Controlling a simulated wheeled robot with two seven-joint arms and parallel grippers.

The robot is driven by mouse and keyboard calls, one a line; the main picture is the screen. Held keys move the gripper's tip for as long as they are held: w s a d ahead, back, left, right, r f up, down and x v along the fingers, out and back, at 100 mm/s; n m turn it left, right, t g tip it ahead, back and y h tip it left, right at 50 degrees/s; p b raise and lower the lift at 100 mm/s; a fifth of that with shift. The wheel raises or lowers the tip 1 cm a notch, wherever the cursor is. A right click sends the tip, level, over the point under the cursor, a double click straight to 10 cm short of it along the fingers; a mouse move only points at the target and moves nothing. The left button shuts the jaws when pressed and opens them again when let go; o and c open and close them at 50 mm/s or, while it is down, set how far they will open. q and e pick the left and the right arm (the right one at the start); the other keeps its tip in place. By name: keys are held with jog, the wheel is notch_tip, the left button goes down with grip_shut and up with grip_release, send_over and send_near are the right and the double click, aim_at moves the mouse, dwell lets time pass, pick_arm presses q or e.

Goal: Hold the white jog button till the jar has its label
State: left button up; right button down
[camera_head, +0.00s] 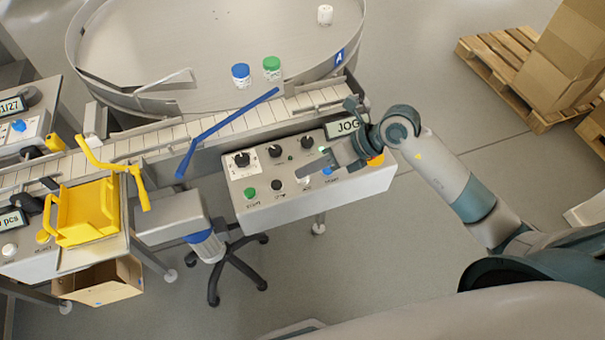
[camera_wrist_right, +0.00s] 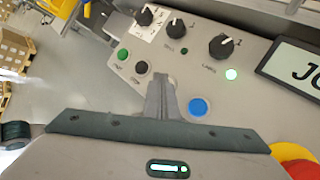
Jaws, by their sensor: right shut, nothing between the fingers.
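My right gripper (camera_head: 303,171) is shut and empty, with its fingertips over the lower button row of the grey control box (camera_head: 350,188). In the right wrist view its closed fingers (camera_wrist_right: 160,90) cover the spot between the black button (camera_wrist_right: 141,67) and the blue button (camera_wrist_right: 197,107). A small part of the white button (camera_head: 304,180) shows under the fingertips in the head view; I cannot tell whether it is pressed. A blue-lidded jar (camera_head: 241,76) and a green-lidded jar (camera_head: 272,68) stand on the round table; their labels are too small to judge. My left gripper is not in view.
A JOG display (camera_head: 345,127) and a red-yellow emergency stop (camera_wrist_right: 296,160) sit by the box's right end. A lamp (camera_wrist_right: 231,74) glows green. A blue rail (camera_head: 228,125) crosses the conveyor. A white jar (camera_head: 325,14) stands far back. A yellow bin (camera_head: 85,215) stands left.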

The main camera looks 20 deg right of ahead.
aim_at(307, 179)
jog(key=shift+r, duration=0.1)
jog(key=shift+r+p, duration=0.65)
jog(key=shift+r, duration=0.15)
jog(key=shift+r, duration=0.1)
jog(key=shift+r+p, duration=1.8)
jog(key=shift+r, duration=0.6)
jog(key=shift+a, duration=0.1)
